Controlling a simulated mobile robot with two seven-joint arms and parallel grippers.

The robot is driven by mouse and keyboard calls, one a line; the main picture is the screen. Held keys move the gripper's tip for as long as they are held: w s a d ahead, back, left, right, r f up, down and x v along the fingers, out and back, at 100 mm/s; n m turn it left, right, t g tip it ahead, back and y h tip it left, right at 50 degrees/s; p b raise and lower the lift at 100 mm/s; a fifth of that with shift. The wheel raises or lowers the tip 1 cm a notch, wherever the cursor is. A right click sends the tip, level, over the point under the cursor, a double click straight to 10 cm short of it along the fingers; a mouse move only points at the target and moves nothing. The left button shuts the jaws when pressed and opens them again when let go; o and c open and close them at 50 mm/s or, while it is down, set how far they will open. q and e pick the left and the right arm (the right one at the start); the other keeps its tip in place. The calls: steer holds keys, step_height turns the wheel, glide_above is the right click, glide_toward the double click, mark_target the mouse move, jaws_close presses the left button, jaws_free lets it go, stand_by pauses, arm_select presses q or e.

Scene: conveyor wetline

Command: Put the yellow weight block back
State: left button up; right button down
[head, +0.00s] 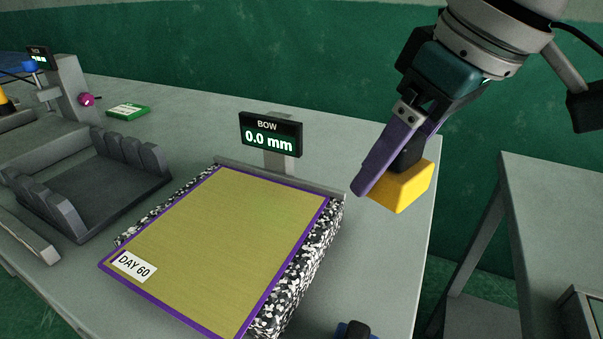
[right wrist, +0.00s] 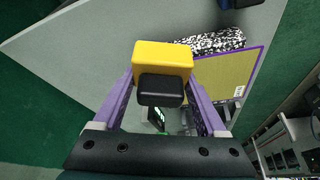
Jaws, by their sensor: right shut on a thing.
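The yellow weight block (head: 405,188) has a black knob and hangs in the air above the back right part of the table. My right gripper (head: 398,160) is shut on the block's black knob, with its purple fingers on either side. In the right wrist view the yellow block (right wrist: 162,57) shows beyond the black knob (right wrist: 161,90), between the fingers. The block is apart from the table and from the speckled slab (head: 318,238). My left gripper is not in view.
A yellow panel with a purple edge (head: 215,240) lies on the slab, labelled "DAY 60". Behind it a display (head: 270,134) reads "BOW 0.0 mm". A grey slotted rack (head: 95,190) stands left. A blue object with a dark knob (head: 355,330) sits at the front. Another table (head: 560,200) stands right, across a gap.

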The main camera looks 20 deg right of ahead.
steer(key=b, duration=0.2)
glide_above(360, 263)
steer(key=s, duration=0.1)
steer(key=f, duration=0.9)
steer(key=shift+s+d, duration=0.15)
steer(key=shift+d, duration=0.05)
steer(key=shift+f+b, duration=0.35)
steer(key=shift+f, duration=1.85)
steer(key=shift+f, duration=0.15)
jaws_free()
steer(key=shift+s+r, duration=0.1)
steer(key=shift+r, duration=0.2)
steer(key=p+v, duration=0.3)
steer(key=v, duration=0.8)
steer(key=shift+s+r, duration=0.2)
steer(key=shift+r, duration=0.05)
